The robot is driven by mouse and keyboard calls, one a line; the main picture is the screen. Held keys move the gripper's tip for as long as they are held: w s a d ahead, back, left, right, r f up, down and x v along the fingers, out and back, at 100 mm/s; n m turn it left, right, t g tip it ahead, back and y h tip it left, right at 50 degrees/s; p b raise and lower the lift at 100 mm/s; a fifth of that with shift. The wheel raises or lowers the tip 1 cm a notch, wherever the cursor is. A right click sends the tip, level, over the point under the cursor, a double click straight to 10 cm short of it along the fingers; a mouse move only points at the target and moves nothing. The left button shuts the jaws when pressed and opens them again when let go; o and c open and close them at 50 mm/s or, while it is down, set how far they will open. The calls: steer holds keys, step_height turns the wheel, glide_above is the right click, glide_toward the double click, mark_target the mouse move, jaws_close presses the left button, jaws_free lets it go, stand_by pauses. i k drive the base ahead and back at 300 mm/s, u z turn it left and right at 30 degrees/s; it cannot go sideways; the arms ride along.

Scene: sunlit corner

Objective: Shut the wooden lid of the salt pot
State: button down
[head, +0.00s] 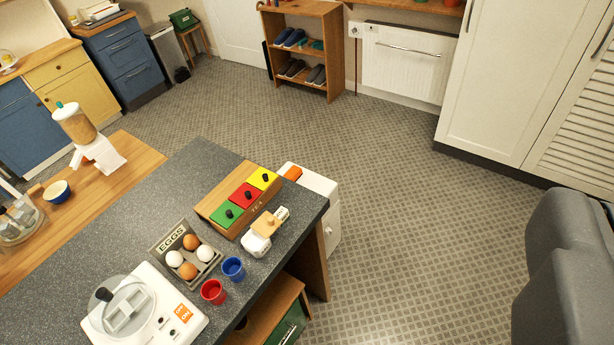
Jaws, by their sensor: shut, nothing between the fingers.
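What looks like the salt pot (257,245) is a small white pot near the right edge of the dark speckled counter (130,225). Its light wooden lid (266,224) has a small knob and appears on its upper side. A white part shows beyond the lid. The pot is too small to tell how far the lid stands open. My gripper (570,265) shows as large dark grey shapes at the lower right edge, partly cut off. It is shut and empty, far to the right of the pot in the picture.
Close around the pot are a wooden box (239,198) with green, red and yellow lids, an egg tray (187,252), a blue cup (233,269) and a red cup (214,292). A white appliance (145,312) stands at the front. The floor (400,200) right of the counter is clear.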

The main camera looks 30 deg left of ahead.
mark_target(267, 224)
steer(key=u, duration=0.3)
steer(key=i, duration=1.05)
steer(key=u, duration=0.55)
